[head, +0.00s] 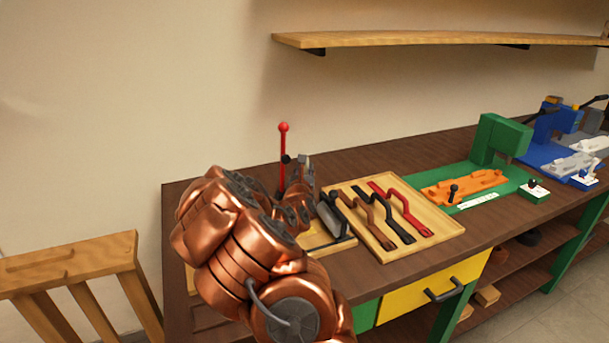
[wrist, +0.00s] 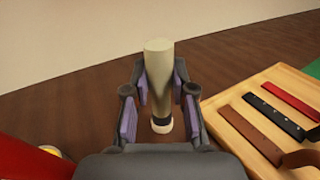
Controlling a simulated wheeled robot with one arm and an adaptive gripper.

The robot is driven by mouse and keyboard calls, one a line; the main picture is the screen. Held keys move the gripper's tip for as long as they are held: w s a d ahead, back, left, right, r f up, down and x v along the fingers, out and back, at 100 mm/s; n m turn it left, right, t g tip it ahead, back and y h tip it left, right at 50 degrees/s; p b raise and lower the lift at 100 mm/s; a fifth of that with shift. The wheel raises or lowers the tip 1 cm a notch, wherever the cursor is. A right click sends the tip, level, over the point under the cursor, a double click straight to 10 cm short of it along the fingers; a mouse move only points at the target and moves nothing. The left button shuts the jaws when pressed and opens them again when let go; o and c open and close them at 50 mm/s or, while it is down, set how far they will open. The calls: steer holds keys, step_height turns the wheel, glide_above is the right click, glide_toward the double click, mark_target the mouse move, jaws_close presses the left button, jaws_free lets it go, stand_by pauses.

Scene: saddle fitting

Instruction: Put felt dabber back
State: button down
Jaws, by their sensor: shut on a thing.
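My gripper (wrist: 160,88) is shut on the felt dabber (wrist: 159,58), a cream handle with a dark band and a pale tip at its lower end. In the wrist view the dabber stands between the finger pads, roughly upright, over the dark brown bench top. I cannot tell whether its lower end touches the bench. In the head view my gripper (head: 306,177) is at the bench's left part, partly behind my copper arm, and I cannot make out the dabber there.
A wooden tray (head: 449,229) with brown, black and red strap-like parts lies right of my gripper. A red-knobbed lever (head: 283,150) stands just left of it. A green fixture (head: 497,139) is farther right. A wooden stand (head: 75,262) is at the left.

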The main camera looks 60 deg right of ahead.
steer(key=shift+f, duration=1.1)
steer(key=shift+f, duration=0.2)
steer(key=c, duration=1)
jaws_free()
steer(key=shift+o, duration=0.2)
steer(key=shift+a+r, duration=0.15)
steer(key=shift+r, duration=0.05)
steer(key=b+v, duration=0.4)
steer(key=v, duration=0.1)
steer(key=shift+s+a+f, duration=0.2)
steer(key=shift+a, duration=0.1)
steer(key=shift+s+a+r+b, duration=0.15)
steer(key=shift+s+a+b, duration=0.25)
steer(key=shift+a+b, duration=0.2)
steer(key=shift+a, duration=0.1)
